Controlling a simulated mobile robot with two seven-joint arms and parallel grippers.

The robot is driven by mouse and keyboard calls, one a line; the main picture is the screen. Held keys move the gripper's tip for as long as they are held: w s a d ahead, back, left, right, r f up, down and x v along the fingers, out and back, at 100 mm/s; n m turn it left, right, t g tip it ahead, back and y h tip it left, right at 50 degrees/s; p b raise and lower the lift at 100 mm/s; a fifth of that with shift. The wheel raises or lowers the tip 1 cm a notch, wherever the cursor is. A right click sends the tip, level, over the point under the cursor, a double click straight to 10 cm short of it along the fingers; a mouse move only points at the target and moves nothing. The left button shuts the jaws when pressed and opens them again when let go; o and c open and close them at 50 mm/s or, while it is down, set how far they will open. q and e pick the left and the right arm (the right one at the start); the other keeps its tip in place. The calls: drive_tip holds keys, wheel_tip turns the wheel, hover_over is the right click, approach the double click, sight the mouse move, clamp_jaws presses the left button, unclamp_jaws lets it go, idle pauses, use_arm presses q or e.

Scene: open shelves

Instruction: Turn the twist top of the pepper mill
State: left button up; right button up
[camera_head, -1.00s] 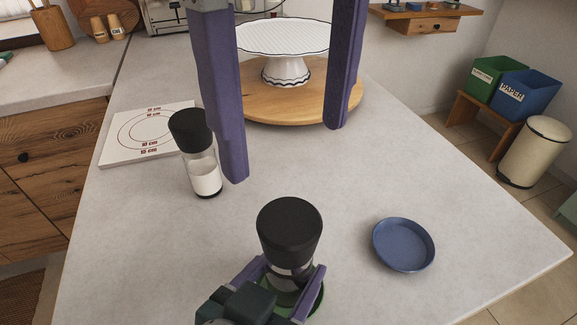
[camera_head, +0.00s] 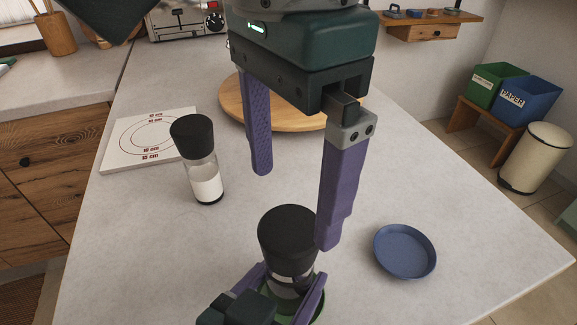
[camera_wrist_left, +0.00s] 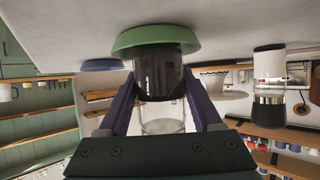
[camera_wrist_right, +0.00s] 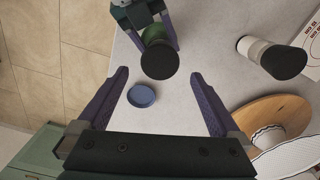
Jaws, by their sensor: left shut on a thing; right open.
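The pepper mill has a black twist top (camera_head: 288,232) and a clear body with dark contents. It stands upright on a green dish (camera_wrist_left: 155,38). My left gripper (camera_head: 290,278) is shut around the mill's body, below the top. The left wrist view shows the dark lower part of the mill (camera_wrist_left: 158,75) between the fingers. My right gripper (camera_head: 295,208) is open and empty, above and behind the mill, with one fingertip overlapping the top's right edge in the head view. In the right wrist view the black top (camera_wrist_right: 159,62) shows between the fingers, apart from them.
A second mill with white contents (camera_head: 206,183) stands to the left near a white board with printed circles (camera_head: 118,150). A blue dish (camera_head: 404,250) lies to the right. A round wooden board (camera_head: 232,104) and a white cake stand (camera_wrist_right: 290,160) are behind. The table's right edge is clear.

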sight(290, 228)
wheel_tip(290, 228, down, 7)
drive_tip(key=shift+f, duration=0.2)
drive_tip(key=c, duration=1.3)
drive_tip(key=shift+m, duration=0.4)
drive_tip(key=m, duration=1)
drive_tip(key=shift+m, duration=0.4)
